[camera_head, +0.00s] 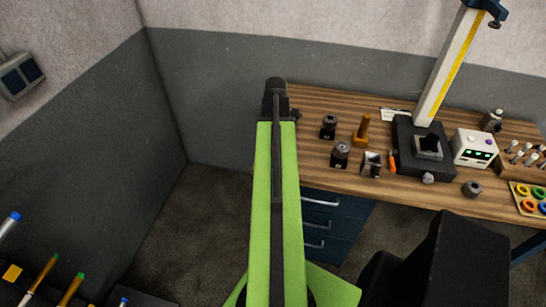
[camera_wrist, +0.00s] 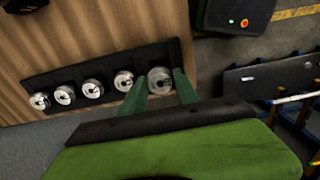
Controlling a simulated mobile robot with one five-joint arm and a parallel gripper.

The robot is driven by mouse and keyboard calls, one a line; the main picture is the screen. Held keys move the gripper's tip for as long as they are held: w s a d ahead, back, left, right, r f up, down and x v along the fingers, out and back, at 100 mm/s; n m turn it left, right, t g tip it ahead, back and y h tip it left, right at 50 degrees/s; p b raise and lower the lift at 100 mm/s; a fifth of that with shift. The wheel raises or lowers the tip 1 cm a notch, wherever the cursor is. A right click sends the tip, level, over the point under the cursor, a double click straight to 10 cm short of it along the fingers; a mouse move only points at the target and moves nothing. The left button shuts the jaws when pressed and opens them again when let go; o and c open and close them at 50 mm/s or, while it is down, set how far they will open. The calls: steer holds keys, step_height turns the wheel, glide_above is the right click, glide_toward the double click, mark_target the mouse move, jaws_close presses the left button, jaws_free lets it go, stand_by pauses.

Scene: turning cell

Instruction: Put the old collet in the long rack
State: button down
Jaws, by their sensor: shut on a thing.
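In the wrist view, my gripper (camera_wrist: 160,79) has its two green fingers shut on a silvery round collet (camera_wrist: 161,82). The held collet is over the right end of the long black rack (camera_wrist: 108,62). I cannot tell whether it is seated in the rack or just above it. Several similar silvery collets stand in a row in the rack to its left, the nearest one (camera_wrist: 124,81) just beside the left finger. In the head view, my green arm hides the gripper, the held collet and the rack.
The wooden bench (camera_head: 400,186) carries dark tool holders (camera_head: 340,154), an orange-brown stand (camera_head: 362,131), a black height gauge base (camera_head: 405,155) and a white meter box (camera_head: 474,148) to the right of my arm. Blue drawers (camera_head: 322,218) are below. A grey wall stands behind.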

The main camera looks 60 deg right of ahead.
step_height(320, 180, down, 4)
steer(key=b, duration=0.4)
steer(key=shift+f, duration=0.25)
steer(key=shift+r, duration=0.25)
steer(key=shift+f, duration=0.2)
steer(key=c, duration=0.9)
jaws_free()
steer(key=shift+r, duration=0.1)
step_height(320, 180, up, 12)
steer(key=p, duration=1.2)
steer(key=shift+r, duration=0.25)
steer(key=shift+f, duration=0.1)
